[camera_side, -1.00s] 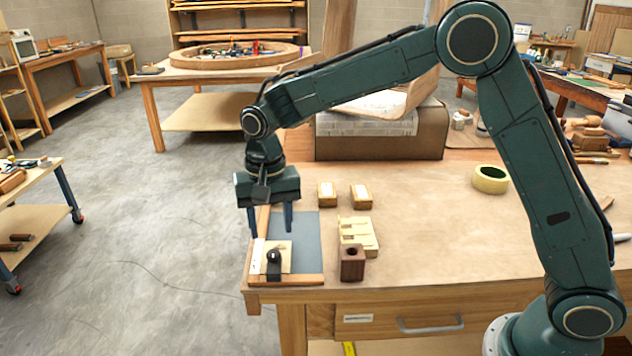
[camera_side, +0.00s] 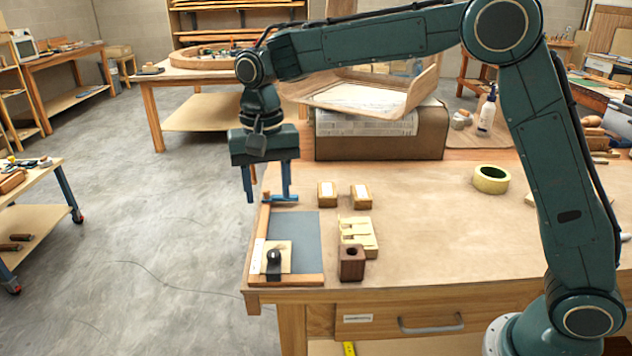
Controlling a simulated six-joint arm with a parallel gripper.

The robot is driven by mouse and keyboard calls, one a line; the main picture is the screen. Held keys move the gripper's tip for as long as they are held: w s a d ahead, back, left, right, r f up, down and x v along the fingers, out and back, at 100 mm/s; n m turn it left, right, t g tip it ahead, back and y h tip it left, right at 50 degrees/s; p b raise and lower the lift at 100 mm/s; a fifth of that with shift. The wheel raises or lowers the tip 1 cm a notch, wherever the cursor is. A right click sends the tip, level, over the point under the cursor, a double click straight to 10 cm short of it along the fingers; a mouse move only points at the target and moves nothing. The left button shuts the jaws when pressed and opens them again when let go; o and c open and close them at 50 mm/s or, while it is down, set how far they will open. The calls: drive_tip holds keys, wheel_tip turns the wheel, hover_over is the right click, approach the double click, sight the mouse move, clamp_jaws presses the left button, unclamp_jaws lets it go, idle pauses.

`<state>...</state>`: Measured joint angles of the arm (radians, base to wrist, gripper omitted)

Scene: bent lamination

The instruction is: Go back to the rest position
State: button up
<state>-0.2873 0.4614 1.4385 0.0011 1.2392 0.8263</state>
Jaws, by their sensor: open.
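My gripper (camera_side: 268,192) is open and empty, its two fingers pointing down. It hangs above the bench's left end, over the far edge of a shallow wood-framed board (camera_side: 306,232) with a blue-grey surface. A light wooden piece with a black knob (camera_side: 273,257) lies in the near left corner of that board. A small blue tool (camera_side: 281,198) shows behind the fingertips, partly hidden by them.
Two small wooden blocks (camera_side: 361,194), a slotted pale block (camera_side: 358,235) and a dark wooden block with a hole (camera_side: 352,263) stand right of the board. A yellow-green tape roll (camera_side: 490,179) lies farther right. Behind stands a large brown block (camera_side: 385,146) carrying a curved wooden piece (camera_side: 400,95).

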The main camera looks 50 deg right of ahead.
drive_tip(key=shift+r, duration=0.1)
drive_tip(key=s+d+r+n+t, duration=0.2)
drive_tip(key=s+d+r, duration=0.3)
drive_tip(key=s+r, duration=0.15)
drive_tip(key=s+d+f+n+t, duration=0.1)
drive_tip(key=s+d, duration=0.3)
drive_tip(key=s, duration=0.7)
drive_tip(key=s+d+f+n+t, duration=0.1)
drive_tip(key=s+d, duration=0.4)
drive_tip(key=s, duration=0.7)
drive_tip(key=shift+f+n+t, duration=0.2)
drive_tip(key=shift+n+t, duration=0.6)
drive_tip(key=shift+n, duration=0.3)
